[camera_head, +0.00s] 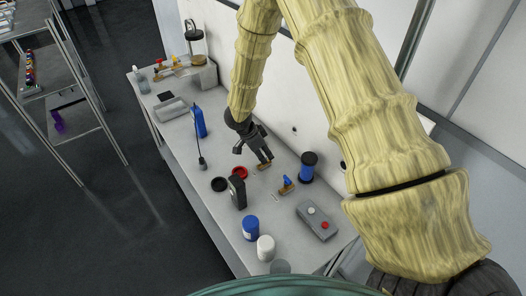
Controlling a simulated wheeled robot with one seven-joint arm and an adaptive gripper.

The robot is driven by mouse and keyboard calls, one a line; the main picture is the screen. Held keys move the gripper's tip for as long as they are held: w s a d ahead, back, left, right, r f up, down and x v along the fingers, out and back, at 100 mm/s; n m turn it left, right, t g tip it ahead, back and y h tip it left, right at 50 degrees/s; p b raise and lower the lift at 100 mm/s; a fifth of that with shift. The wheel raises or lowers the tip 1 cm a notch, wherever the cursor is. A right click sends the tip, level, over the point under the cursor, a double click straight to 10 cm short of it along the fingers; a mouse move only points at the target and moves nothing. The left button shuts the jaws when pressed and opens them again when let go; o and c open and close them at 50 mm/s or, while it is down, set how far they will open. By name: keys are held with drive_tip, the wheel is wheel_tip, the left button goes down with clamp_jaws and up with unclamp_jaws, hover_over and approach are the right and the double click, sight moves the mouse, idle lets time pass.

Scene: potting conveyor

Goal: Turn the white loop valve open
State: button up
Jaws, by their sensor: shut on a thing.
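My gripper (265,158) points down at the middle of the bench, its dark fingers closed around the top of a small brass valve body (265,167). The fingers hide the valve's handle, so its white loop and how far it is turned cannot be made out. The brass body shows just below the fingertips, close to the bench top. A second valve with a blue handle (287,182) on a brass base stands apart, to the lower right of my gripper.
A blue-and-black cylinder (307,167) and a grey button box (317,220) stand to the right. A black upright box (237,191), red ring (239,173), blue jar (250,228) and white jar (266,248) stand nearer. A blue bottle (199,121) stands left. The wall runs behind the bench.

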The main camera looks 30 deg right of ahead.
drive_tip(key=m, duration=0.2)
drive_tip(key=m+g+p, duration=0.1)
drive_tip(key=shift+w+m+g, duration=0.15)
drive_tip(key=shift+m+g, duration=0.15)
drive_tip(key=shift+m, duration=0.1)
drive_tip(key=m+g+y+b, duration=0.1)
drive_tip(key=m, duration=0.3)
drive_tip(key=shift+w+d, duration=0.1)
drive_tip(key=m, duration=0.2)
drive_tip(key=m+g+y+b, duration=0.1)
drive_tip(key=m, duration=0.2)
drive_tip(key=shift+y, duration=0.3)
drive_tip(key=shift+w+d+r+m+g+y, duration=0.1)
drive_tip(key=shift+m+g+y, duration=0.15)
drive_tip(key=shift+m, duration=0.55)
drive_tip(key=shift+d+m+g+y, duration=0.15)
drive_tip(key=shift+m+y, duration=0.2)
drive_tip(key=shift+m, duration=0.45)
drive_tip(key=shift+a, duration=0.1)
drive_tip(key=o, duration=1)
drive_tip(key=v, duration=1.2)
